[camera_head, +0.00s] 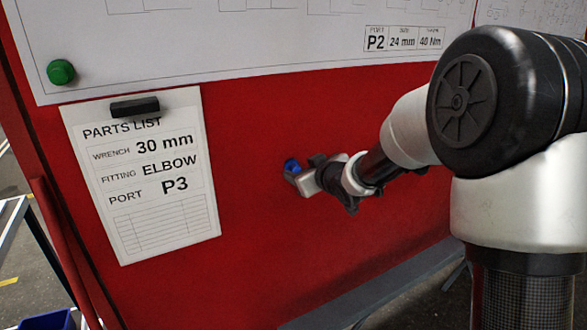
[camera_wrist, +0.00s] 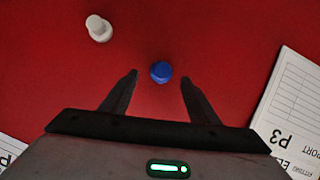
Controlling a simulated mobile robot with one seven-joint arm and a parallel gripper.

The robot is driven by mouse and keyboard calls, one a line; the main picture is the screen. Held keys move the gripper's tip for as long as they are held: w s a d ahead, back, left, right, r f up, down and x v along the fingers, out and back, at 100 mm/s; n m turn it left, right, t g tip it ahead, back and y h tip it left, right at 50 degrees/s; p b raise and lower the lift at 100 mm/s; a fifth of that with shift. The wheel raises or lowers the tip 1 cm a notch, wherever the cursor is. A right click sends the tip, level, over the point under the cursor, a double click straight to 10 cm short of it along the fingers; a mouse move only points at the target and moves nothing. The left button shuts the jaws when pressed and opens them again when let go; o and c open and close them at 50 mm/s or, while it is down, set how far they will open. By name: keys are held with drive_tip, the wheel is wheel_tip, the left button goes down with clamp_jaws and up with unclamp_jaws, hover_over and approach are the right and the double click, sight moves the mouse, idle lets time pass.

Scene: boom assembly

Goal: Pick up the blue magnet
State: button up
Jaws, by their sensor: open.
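The blue magnet (camera_wrist: 161,72) is a small round knob on the red panel. In the wrist view it shows between and slightly beyond the tips of my gripper (camera_wrist: 158,77), whose two dark fingers are spread apart with nothing between them gripped. In the head view the blue magnet (camera_head: 291,166) is partly hidden behind my gripper (camera_head: 299,176), which reaches in from the right close to the panel. I cannot tell whether the fingers touch the magnet.
A white magnet (camera_wrist: 98,28) sits on the panel nearby. A parts list sheet (camera_head: 150,215) hangs at left under a black magnet (camera_head: 135,107). A green magnet (camera_head: 61,72) holds a large white sheet (camera_head: 240,50) above. A grey ledge (camera_head: 385,295) runs below.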

sight(297, 169)
drive_tip(key=x, duration=0.4)
drive_tip(key=shift+f, duration=0.25)
drive_tip(key=c, duration=1.1)
drive_tip(key=shift+s+r, duration=0.1)
drive_tip(key=r, duration=0.3)
drive_tip(key=r+p, duration=0.1)
drive_tip(key=r, duration=0.3)
drive_tip(key=shift+s+d+r, duration=0.2)
drive_tip(key=s+d, duration=0.3)
drive_tip(key=s, duration=0.2)
drive_tip(key=s+d+p, duration=0.1)
drive_tip(key=s+d, duration=0.3)
drive_tip(key=s, duration=0.1)
drive_tip(key=s+d, duration=0.3)
drive_tip(key=s, duration=0.3)
drive_tip(key=shift+s+d+f, duration=0.1)
drive_tip(key=shift+d+f, duration=0.15)
drive_tip(key=shift+d, duration=0.15)
